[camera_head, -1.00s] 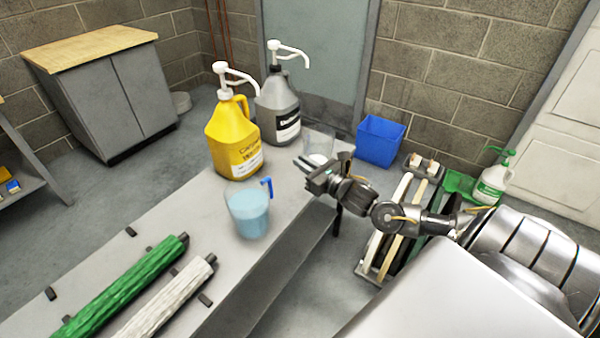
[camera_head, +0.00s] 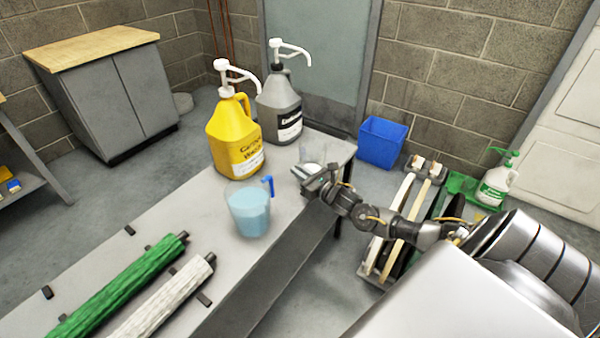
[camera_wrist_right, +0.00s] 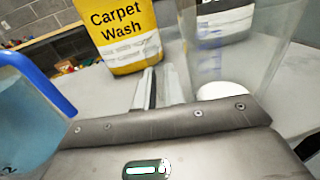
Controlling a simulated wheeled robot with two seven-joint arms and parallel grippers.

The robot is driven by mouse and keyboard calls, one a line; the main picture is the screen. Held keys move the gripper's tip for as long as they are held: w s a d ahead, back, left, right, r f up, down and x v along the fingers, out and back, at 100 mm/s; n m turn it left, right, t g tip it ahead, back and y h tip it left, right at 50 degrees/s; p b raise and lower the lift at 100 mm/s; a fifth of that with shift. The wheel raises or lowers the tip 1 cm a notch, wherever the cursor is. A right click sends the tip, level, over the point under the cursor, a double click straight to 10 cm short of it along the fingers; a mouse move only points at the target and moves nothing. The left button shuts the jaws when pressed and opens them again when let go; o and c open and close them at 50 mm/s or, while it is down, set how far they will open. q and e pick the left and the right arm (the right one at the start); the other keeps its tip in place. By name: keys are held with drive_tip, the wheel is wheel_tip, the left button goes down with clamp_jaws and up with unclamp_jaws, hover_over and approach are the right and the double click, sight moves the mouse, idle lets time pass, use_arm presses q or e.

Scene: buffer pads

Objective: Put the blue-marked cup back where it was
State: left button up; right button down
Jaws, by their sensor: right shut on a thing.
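The clear cup (camera_head: 312,153) with faint blue marks on its wall stands at the bench's far right end, with something white at its bottom. In the right wrist view the clear cup (camera_wrist_right: 235,55) is close, just right of the fingers. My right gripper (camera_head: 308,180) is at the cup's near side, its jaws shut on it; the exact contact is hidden. The right fingers (camera_wrist_right: 162,88) show in the wrist view. I cannot tell whether the cup touches the bench. My left gripper is not in view.
A blue-handled jug (camera_head: 248,208) of bluish liquid stands left of my right gripper. A yellow Carpet Wash bottle (camera_head: 234,140) and a grey pump bottle (camera_head: 280,108) stand behind. Green (camera_head: 120,285) and white (camera_head: 165,298) rollers lie in front on the bench (camera_head: 110,250).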

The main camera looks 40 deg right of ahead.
drive_tip(key=shift+f, duration=0.1)
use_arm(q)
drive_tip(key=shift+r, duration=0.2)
use_arm(e)
drive_tip(key=c, duration=1.5)
unclamp_jaws()
